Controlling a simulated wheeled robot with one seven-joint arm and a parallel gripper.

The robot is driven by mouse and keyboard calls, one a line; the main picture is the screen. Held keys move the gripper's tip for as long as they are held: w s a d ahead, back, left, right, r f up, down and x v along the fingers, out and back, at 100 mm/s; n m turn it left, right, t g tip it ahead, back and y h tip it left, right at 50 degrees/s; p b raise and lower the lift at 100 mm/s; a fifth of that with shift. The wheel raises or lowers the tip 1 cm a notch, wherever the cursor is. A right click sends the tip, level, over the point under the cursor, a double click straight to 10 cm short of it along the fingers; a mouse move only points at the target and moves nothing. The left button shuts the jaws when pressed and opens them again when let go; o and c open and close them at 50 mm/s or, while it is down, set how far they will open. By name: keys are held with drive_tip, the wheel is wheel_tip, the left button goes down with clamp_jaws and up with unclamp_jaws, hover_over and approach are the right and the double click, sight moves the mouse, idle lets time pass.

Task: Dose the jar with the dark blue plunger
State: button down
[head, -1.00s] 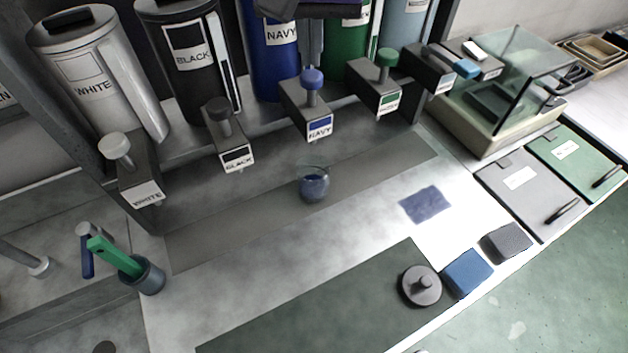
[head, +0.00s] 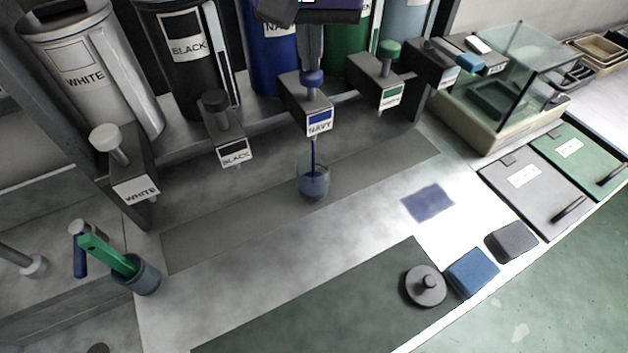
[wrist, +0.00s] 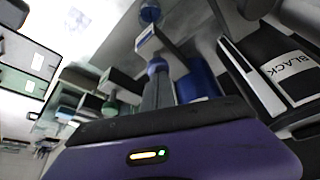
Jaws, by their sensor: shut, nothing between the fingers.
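The dark blue plunger (head: 313,78) is on the dispenser block labelled NAVY (head: 318,122) and sits pressed low. My gripper (head: 311,66) is shut and empty, its fingertips pointing down onto the plunger's top, apparently touching it. A thin dark blue stream falls from the block's underside into the clear jar (head: 313,184), which stands upright below and holds dark blue liquid. In the wrist view my fingers (wrist: 157,72) end at the plunger (wrist: 156,62), and the jar (wrist: 150,13) shows beyond the block.
Neighbouring dispensers labelled BLACK (head: 233,152) and WHITE (head: 135,188), and a green one (head: 392,95), flank the navy one. A lid with a knob (head: 425,287), blue sponge (head: 472,272) and cup of tools (head: 146,277) stand on the counter. The strip around the jar is clear.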

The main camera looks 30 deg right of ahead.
drive_tip(key=shift+f+b, duration=0.7)
drive_tip(key=shift+f, duration=0.3)
drive_tip(key=shift+r, duration=0.2)
drive_tip(key=shift+r+p, duration=1.25)
drive_tip(key=shift+r, duration=0.6)
wheel_tip(320, 180, up, 6)
drive_tip(key=p, duration=0.3)
drive_tip(key=shift+p, duration=0.35)
